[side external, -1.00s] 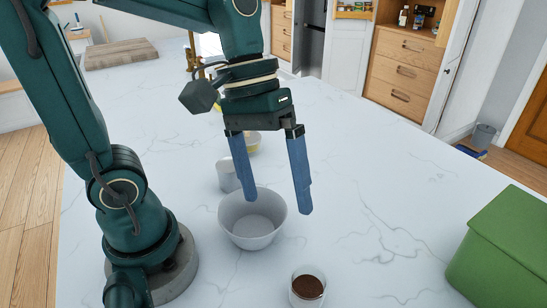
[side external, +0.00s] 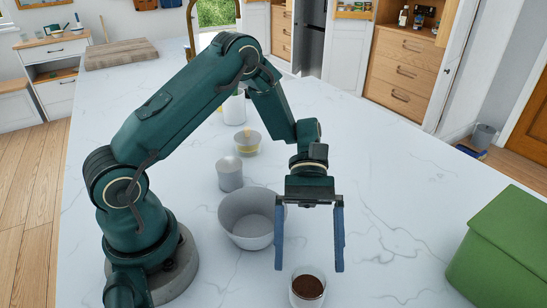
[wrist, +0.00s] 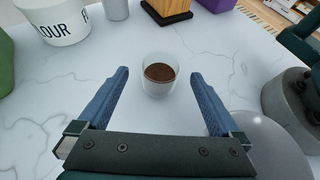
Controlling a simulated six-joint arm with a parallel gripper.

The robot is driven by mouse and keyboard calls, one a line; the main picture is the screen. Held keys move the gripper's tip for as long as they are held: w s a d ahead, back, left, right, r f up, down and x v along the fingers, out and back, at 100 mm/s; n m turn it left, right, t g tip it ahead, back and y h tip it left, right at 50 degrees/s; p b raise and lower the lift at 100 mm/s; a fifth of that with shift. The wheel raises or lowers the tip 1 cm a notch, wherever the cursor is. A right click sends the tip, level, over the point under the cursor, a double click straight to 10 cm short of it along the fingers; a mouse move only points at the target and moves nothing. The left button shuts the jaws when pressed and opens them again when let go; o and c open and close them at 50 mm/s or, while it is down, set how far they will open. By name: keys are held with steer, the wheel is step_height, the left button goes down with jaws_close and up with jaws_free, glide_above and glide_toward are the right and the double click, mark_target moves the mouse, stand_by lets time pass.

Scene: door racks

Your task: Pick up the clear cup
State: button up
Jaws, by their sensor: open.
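The clear cup (side external: 307,288) stands upright on the marble counter near the front and holds dark brown grounds. In the wrist view the clear cup (wrist: 159,74) sits centred just beyond and between my fingertips. My gripper (side external: 309,268) is open and empty, pointing down, with its blue fingers just above and behind the cup in the side view. It also shows in the wrist view (wrist: 159,75), its fingers spread wider than the cup. The fingers do not visibly touch the cup.
A white bowl (side external: 250,232) stands just left of my gripper. A grey canister (side external: 229,174) and a yellow-and-clear bowl (side external: 247,143) stand behind it. A green box (side external: 505,250) is at the right. The wrist view shows a flour container (wrist: 56,22) and a wooden block (wrist: 167,10).

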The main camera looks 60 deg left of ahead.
mark_target(309, 302)
steer(key=shift+x, duration=2.35)
steer(key=c, duration=1.5)
steer(key=shift+r, duration=0.1)
steer(key=shift+r, duration=0.1)
